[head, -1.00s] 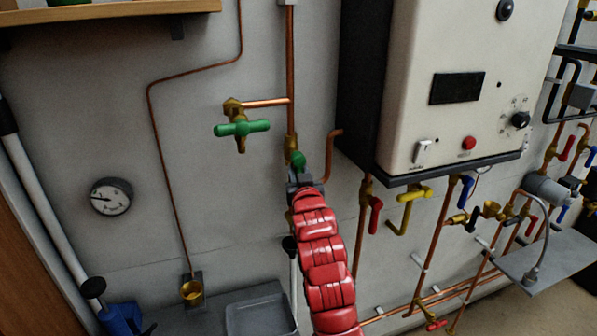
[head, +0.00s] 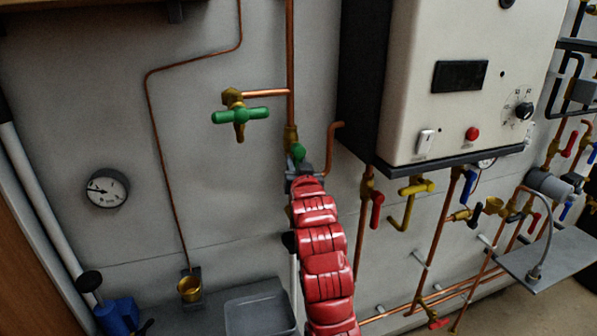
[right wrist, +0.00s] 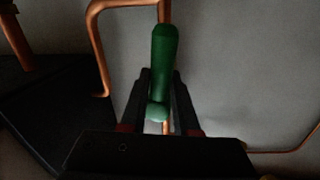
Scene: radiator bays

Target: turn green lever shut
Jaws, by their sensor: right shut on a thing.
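The green lever (head: 298,152) sits at a brass valve (head: 291,135) on the vertical copper pipe. My right gripper (head: 302,174) is shut on its lower end, and hides part of it in the head view. In the right wrist view the green lever (right wrist: 164,60) stands between the two dark fingers (right wrist: 162,100), roughly in line with the copper pipe behind it. My left gripper is not in view.
A green T-handle tap (head: 240,115) is on a side branch to the left. The white boiler (head: 445,100) with its dark side is close on the right. Red (head: 376,210) and yellow (head: 417,187) levers hang below it. A grey tray (head: 262,312) lies below.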

